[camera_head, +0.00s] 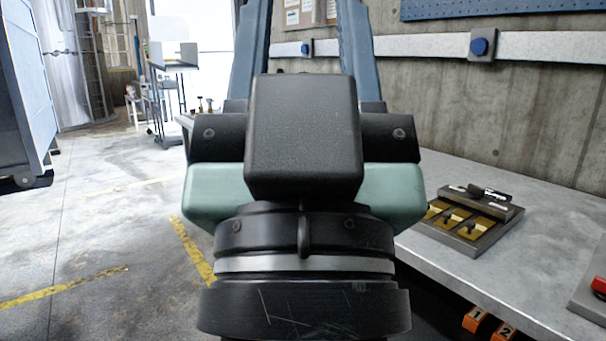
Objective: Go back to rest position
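My gripper (306,40) fills the middle of the head view, seen from behind and pointing up. Its two blue-grey fingers stand wide apart on either side of a black box-shaped housing, and their tips run out of the top of the picture. The wall shows between the fingers, and I see nothing held in the part in view. The green hand body and black wrist rings are below the housing. The rest of the arm is hidden or out of the picture.
A grey workbench (470,262) runs along the right wall, close to my gripper. It bears a dark block with yellow plates (461,222). A blue-grey cabinet (20,95) stands at left. A white cart (172,70) stands further back. The concrete floor at left is clear.

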